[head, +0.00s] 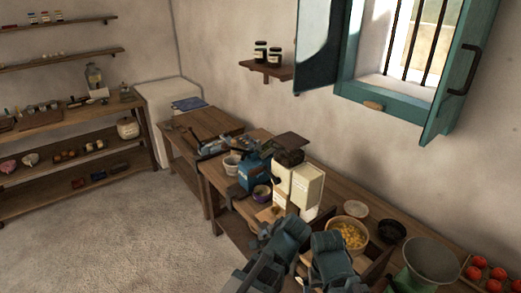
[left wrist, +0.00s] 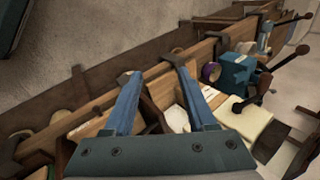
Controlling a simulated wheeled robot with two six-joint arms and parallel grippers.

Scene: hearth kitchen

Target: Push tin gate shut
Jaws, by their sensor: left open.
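Two cream tins (head: 306,186) stand on the wooden counter beside a blue tin (head: 253,174). A dark brown flap (head: 292,141) stands raised over the cream tins; I cannot tell whether it is the tin gate. In the left wrist view, a cream tin (left wrist: 248,118) and the blue tin (left wrist: 233,71) lie to the right, with dark ball-ended levers near them. My left gripper (left wrist: 153,70) is open and empty, its two blue fingers apart over the counter's wooden edge. Blue-grey arm links of mine hide part of the counter in the head view. My right gripper does not show.
A bowl of yellow pieces (head: 348,234), a dark bowl (head: 391,230), a grey-green funnel-shaped vessel (head: 431,262) and red fruit (head: 480,261) crowd the counter's right part. A teal window shutter (head: 464,75) stands open above. The floor (head: 115,235) to the left is clear.

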